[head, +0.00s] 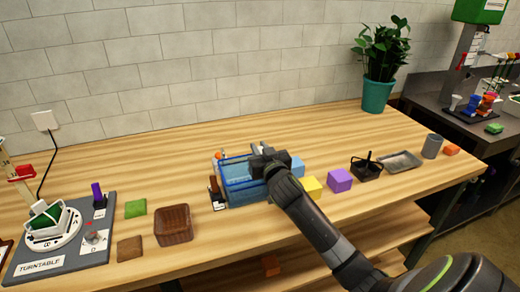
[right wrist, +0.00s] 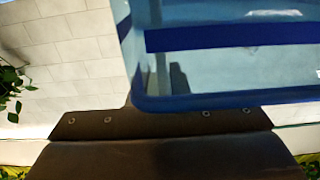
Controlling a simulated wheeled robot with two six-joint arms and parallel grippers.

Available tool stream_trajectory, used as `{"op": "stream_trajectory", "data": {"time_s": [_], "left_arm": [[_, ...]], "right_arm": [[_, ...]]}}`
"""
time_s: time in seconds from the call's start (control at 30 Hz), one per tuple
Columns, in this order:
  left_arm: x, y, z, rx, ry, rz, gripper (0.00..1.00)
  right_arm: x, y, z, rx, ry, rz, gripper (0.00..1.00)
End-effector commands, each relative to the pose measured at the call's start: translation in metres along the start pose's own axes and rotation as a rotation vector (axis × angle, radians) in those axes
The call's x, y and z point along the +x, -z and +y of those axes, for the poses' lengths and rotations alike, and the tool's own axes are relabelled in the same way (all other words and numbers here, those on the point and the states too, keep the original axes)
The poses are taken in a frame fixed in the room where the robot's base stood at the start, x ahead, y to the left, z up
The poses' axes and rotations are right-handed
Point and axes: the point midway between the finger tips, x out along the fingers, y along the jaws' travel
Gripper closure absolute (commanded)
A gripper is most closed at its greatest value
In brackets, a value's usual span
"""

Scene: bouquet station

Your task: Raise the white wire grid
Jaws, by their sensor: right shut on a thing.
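A blue, clear-walled tub (head: 232,184) stands on the wooden table, a little right of the middle front. My right gripper (head: 262,163) is over its right part, at the rim, and hides much of it. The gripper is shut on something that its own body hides. In the right wrist view the tub's clear wall and blue band (right wrist: 230,100) fill the upper right, close against the dark gripper body. I cannot make out the white wire grid in either view. My left gripper is not in view.
A dark brown stand (head: 215,191) is at the tub's left side. A brown woven basket (head: 173,225) and a turntable (head: 55,228) are left.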

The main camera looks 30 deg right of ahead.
Motion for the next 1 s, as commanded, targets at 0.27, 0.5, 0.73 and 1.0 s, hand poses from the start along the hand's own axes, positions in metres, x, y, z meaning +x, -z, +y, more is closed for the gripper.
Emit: {"op": "stream_trajectory", "data": {"time_s": [0.27, 0.5, 0.73, 1.0], "left_arm": [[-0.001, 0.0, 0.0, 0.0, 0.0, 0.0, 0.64], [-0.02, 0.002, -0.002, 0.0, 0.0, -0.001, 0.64], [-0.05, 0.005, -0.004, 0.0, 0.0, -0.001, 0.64], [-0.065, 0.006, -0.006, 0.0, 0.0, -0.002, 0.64]], "right_arm": [[0.0, 0.001, 0.0, 0.0, 0.0, 0.0, 1.0], [0.0, 0.025, 0.0, 0.0, 0.0, 0.001, 1.0], [0.0, 0.062, 0.0, -0.001, 0.0, 0.002, 1.0], [0.0, 0.082, 0.0, 0.0, 0.0, 0.004, 1.0]]}}
